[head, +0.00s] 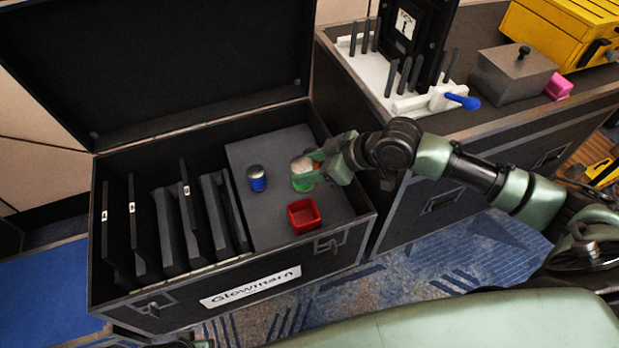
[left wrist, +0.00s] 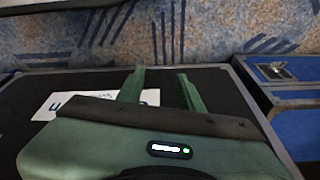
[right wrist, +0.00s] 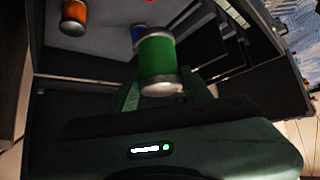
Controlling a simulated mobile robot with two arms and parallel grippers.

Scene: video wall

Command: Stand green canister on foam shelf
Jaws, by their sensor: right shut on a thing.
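The green canister (head: 303,182) has pale metal ends and is held roughly upright at the grey foam shelf (head: 270,150) inside the open black case. My right gripper (head: 318,168) is shut on it from the right. The canister's green side shows large between the fingers in the right wrist view (right wrist: 157,60). I cannot tell whether its base touches the foam. My left gripper (left wrist: 160,78) is open and empty in the left wrist view, with the case's white label beyond it.
On the shelf stand a blue canister (head: 257,180), left of the green one, and a red open box (head: 304,216) in front. An orange canister (right wrist: 74,17) is close by, mostly hidden in the head view. Upright dark panels (head: 170,225) fill the case's left side.

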